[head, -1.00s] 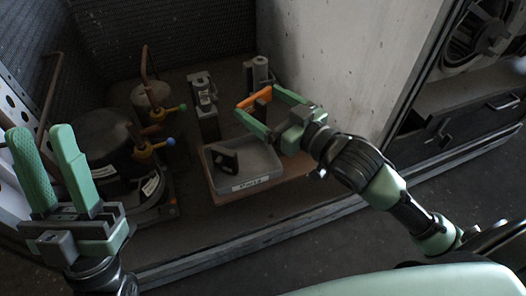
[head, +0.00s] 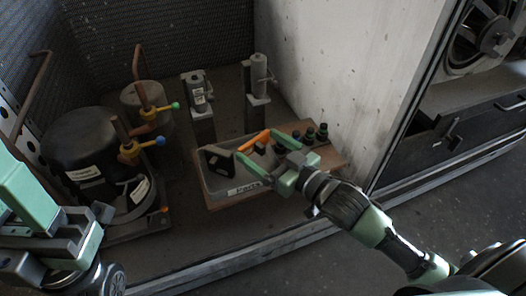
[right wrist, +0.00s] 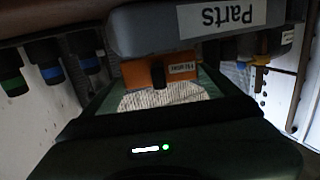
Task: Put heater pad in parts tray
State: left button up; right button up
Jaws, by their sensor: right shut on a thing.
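The heater pad is an orange bar (head: 254,141) held between the fingertips of my right gripper (head: 256,145). In the right wrist view the orange pad (right wrist: 143,73) carries a small white label and lies across the fingers. The grey parts tray (head: 236,192), with a "Parts" label on its front, sits on a wooden board. In the head view the pad overlaps the tray's back right part; its height above the tray I cannot tell. The tray also shows in the right wrist view (right wrist: 145,35). My left gripper (head: 25,200) is partly cut off at the left edge.
A dark block (head: 215,161) is in the tray's left part. Several dark knobs (head: 309,134) stand on the board to the right. Two grey fixtures (head: 199,95) stand behind. A black compressor (head: 85,150) with copper pipes is left. A pale wall (head: 350,75) rises at right.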

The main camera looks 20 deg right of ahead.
jog(key=shift+f, duration=0.5)
jog(key=o, duration=1.1)
